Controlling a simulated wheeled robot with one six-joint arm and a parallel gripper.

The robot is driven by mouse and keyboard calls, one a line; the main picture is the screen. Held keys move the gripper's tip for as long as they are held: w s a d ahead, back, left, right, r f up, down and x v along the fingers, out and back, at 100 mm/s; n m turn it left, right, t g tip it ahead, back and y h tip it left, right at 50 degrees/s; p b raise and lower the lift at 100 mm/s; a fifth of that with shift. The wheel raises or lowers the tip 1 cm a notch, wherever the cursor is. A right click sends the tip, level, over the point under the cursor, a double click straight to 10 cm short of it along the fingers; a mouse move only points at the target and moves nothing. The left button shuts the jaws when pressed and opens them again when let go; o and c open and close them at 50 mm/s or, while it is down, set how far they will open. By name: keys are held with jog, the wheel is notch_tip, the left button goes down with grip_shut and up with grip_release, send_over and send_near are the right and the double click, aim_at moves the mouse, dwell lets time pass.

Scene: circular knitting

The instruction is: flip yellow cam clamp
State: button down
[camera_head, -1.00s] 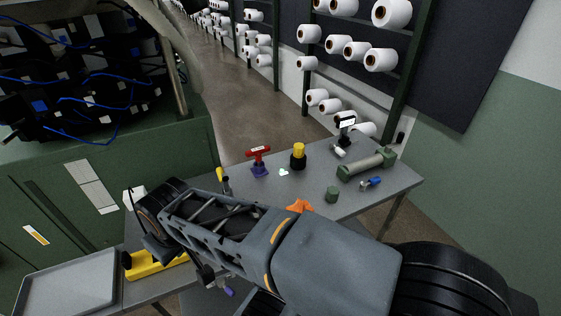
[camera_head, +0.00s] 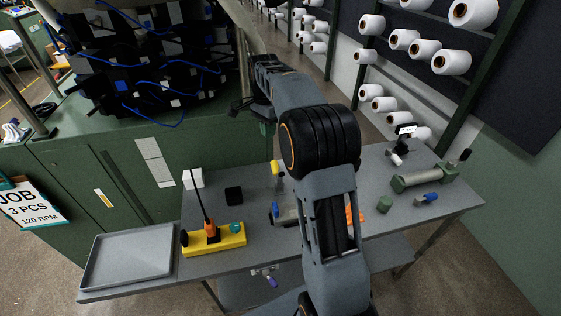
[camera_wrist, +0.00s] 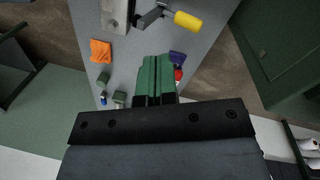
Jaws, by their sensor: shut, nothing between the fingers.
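The yellow cam clamp lever (camera_head: 276,168) stands up on a dark stem left of my arm in the head view, beside a grey metal fixture (camera_head: 287,215) partly hidden by my arm. In the wrist view the yellow handle (camera_wrist: 187,20) points right from a dark bracket, next to the grey fixture (camera_wrist: 117,14). My gripper (camera_wrist: 154,58) has green fingers pressed together with nothing between them. The handle lies ahead of the fingertips and a little to their right in the wrist view, apart from them. In the head view my gripper (camera_head: 240,106) is small and dark, high by the machine.
A yellow block (camera_head: 222,242) with tools and a grey tray (camera_head: 100,265) are at the left. An orange piece (camera_wrist: 100,51) and a red handle (camera_wrist: 178,73) show in the wrist view. The green machine cabinet (camera_head: 85,195) borders the table.

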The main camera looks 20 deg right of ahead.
jog(key=w+d+f+m+g, duration=0.1)
jog(key=w+d+f+m, duration=0.2)
jog(key=w+m, duration=0.1)
jog(key=m+p, duration=0.1)
send_over(276, 169)
jog(key=shift+g, duration=0.4)
notch_tip(276, 169, down, 10)
jog(key=shift+f, duration=0.1)
jog(key=shift+s+a+f+p, duration=0.1)
jog(key=shift+s+f+p, duration=0.1)
jog(key=shift+s, duration=0.45)
jog(key=shift+s+a+f+p, duration=0.1)
jog(key=shift+s+f+p, duration=0.05)
jog(key=shift+s, duration=0.45)
jog(key=shift+s+a+f+p, duration=0.1)
jog(key=shift+s+f+p, duration=0.1)
jog(key=shift+s, duration=0.45)
